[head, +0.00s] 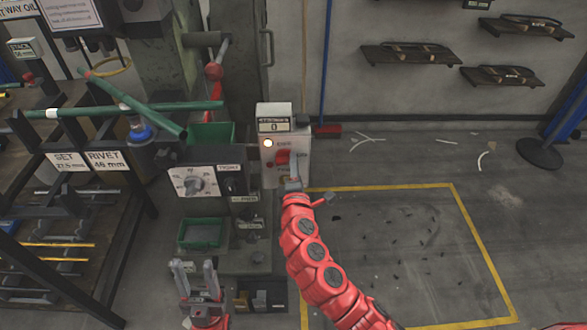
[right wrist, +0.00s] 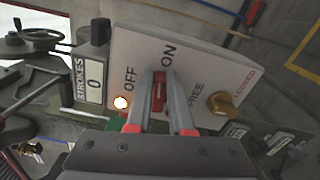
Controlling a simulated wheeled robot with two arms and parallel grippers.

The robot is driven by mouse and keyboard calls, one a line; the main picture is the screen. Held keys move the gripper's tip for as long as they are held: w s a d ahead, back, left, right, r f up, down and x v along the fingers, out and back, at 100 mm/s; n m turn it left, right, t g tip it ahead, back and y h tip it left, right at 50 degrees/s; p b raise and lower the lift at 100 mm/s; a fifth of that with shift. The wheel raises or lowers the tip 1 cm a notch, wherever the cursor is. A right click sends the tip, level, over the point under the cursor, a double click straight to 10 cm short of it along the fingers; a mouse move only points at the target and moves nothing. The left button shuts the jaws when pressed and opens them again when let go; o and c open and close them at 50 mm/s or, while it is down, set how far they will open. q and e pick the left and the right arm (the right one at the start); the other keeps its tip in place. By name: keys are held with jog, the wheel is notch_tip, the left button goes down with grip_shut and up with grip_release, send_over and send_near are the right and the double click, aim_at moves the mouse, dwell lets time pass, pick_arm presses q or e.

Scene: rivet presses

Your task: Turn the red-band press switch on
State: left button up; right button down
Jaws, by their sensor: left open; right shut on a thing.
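My right gripper (head: 291,172) is at the box's front. In its wrist view, the right gripper's fingertips (right wrist: 162,84) are shut around the red switch, hiding part of it. I cannot tell the switch's exact position. My left gripper (head: 196,268) is open and empty, low in front of the press.
A brass knob (right wrist: 221,103) sits beside the switch, and a STROKES counter (right wrist: 95,82) reads 0. A rack with green tubes (head: 122,110) stands further left. Yellow-lined floor (head: 400,240) is on the right.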

jog(key=shift+f+m+b, duration=0.3)
jog(key=shift+m+b, duration=0.45)
jog(key=shift+m, duration=0.25)
jog(key=c, duration=0.8)
grip_release()
jog(key=s, duration=1.7)
jog(key=shift+s, duration=0.25)
jog(key=shift+w, duration=0.1)
